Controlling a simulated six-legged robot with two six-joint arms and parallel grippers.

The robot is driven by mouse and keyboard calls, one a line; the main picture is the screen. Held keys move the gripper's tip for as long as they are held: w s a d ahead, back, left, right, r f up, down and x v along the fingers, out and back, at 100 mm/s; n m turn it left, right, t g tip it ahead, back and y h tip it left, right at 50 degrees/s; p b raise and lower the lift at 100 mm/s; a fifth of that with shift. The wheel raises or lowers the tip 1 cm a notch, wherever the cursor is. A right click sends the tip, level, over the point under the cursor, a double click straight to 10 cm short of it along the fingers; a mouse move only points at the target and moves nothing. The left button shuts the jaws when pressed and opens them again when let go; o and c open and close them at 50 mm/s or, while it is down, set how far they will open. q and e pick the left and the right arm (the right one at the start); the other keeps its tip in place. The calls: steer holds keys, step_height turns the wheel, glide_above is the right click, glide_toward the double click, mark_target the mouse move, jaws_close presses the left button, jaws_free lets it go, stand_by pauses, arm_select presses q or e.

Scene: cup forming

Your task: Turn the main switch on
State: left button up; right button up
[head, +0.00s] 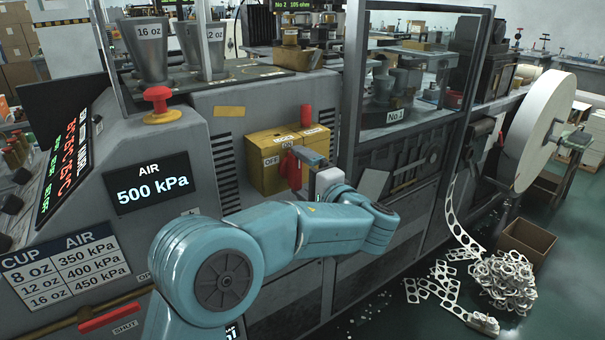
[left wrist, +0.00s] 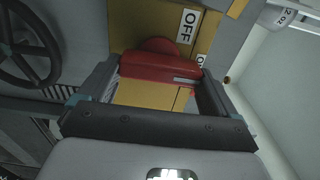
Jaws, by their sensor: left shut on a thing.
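The main switch is a yellow box (head: 259,172) on the front of the machine, with OFF and ON labels. Its red handle (head: 287,162) shows at the box's front, partly hidden by my gripper. In the left wrist view the red handle (left wrist: 160,68) lies crosswise between my two fingers, close to the OFF label (left wrist: 187,27). My left gripper (head: 304,163) is shut on this handle. The exact angle of the handle against the labels is hard to tell. My right gripper is in neither view.
A red knob (head: 305,115) stands upright above the yellow box. A red button (head: 157,97) and an AIR display reading 500 kPa (head: 153,185) are to the left. A glazed frame (head: 413,75) stands right of the switch. Cut scrap (head: 503,282) lies on the floor.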

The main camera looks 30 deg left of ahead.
arm_select(q)
steer(key=shift+a+r, duration=0.1)
steer(key=shift+r, duration=0.1)
steer(key=o, duration=0.7)
steer(key=shift+o, duration=0.2)
steer(key=shift+f, duration=0.2)
steer(key=v, duration=1.6)
steer(key=shift+b, duration=0.4)
